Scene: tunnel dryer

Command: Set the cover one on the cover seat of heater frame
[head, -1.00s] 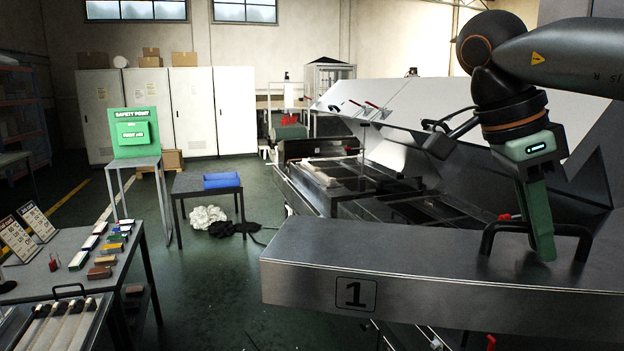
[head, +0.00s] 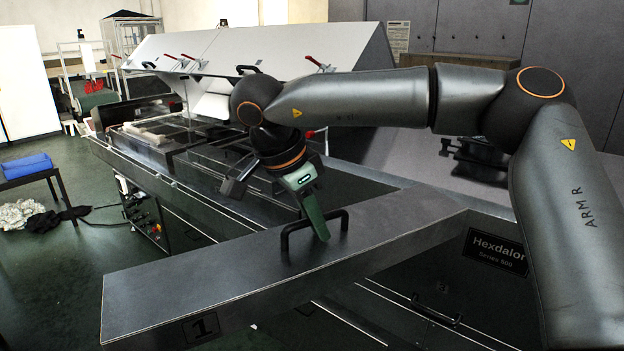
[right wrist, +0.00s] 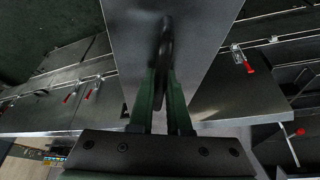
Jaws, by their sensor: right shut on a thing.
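Cover one (head: 180,272) is a long flat grey metal panel with a "1" on its edge and a black bar handle (head: 288,237) on top. It lies diagonally across the head view, level, over the dark machine. My right gripper (head: 320,232) has green fingers and is shut on the handle. In the right wrist view, the green fingers (right wrist: 162,88) close around the handle (right wrist: 166,38), with the cover (right wrist: 207,25) behind it. The cover hides much of the machine beneath, and I cannot make out the cover seat. My left gripper is not in view.
The long dryer body (head: 160,185) runs behind the cover, with raised light panels (head: 225,48) carrying red-handled clamps (head: 318,63). A small table with blue cloth (head: 26,164) stands left.

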